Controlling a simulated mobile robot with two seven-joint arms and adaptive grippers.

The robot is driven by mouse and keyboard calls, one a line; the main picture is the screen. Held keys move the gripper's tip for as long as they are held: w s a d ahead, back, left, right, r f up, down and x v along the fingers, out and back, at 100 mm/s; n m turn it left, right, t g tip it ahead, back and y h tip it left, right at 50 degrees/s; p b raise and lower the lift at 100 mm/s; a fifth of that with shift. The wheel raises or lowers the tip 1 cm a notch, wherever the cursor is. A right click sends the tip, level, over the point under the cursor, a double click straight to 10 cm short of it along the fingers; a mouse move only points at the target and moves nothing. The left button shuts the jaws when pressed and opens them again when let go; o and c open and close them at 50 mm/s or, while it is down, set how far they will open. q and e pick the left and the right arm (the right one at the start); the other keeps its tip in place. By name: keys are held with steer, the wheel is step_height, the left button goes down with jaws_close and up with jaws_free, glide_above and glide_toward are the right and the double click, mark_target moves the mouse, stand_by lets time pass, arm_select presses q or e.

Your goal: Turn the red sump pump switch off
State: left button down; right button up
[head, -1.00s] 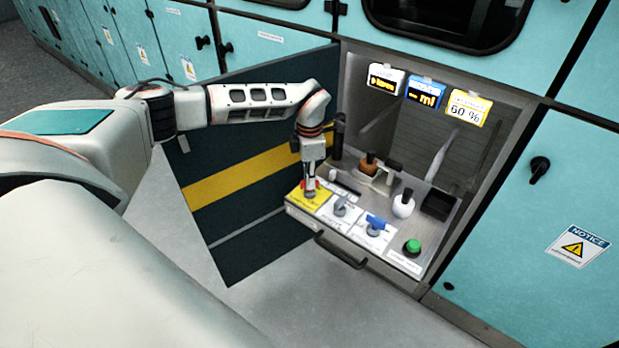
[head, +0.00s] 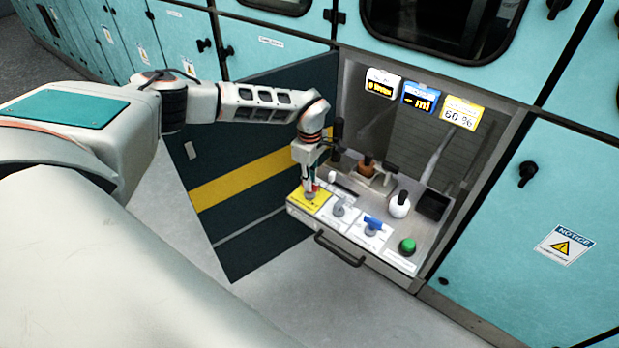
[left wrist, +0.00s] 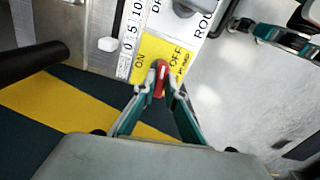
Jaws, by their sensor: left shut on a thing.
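The red sump pump switch (left wrist: 159,78) sits on a yellow label (left wrist: 171,55) with ON printed on its left and OFF on its right in the left wrist view. Its red handle stands roughly upright in that picture, between the two words. My left gripper (left wrist: 160,91) is shut on the red switch, with one fingertip on each side. In the head view my left gripper (head: 311,190) reaches down to the yellow label (head: 309,203) at the panel's left end and hides most of the switch. My right gripper is not in view.
Beside the yellow label are a grey knob (head: 339,210), a blue switch (head: 373,224) and a green button (head: 407,245). A white-bodied knob (head: 399,206) and a brown-topped lever (head: 367,163) stand behind. The open dark door (head: 250,225) is close to my left arm.

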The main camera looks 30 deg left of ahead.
arm_select(q)
steer(key=shift+m, duration=0.8)
steer(key=c, duration=2.1)
jaws_free()
steer(key=shift+r, duration=0.1)
step_height(320, 180, up, 12)
steer(key=shift+f, duration=0.1)
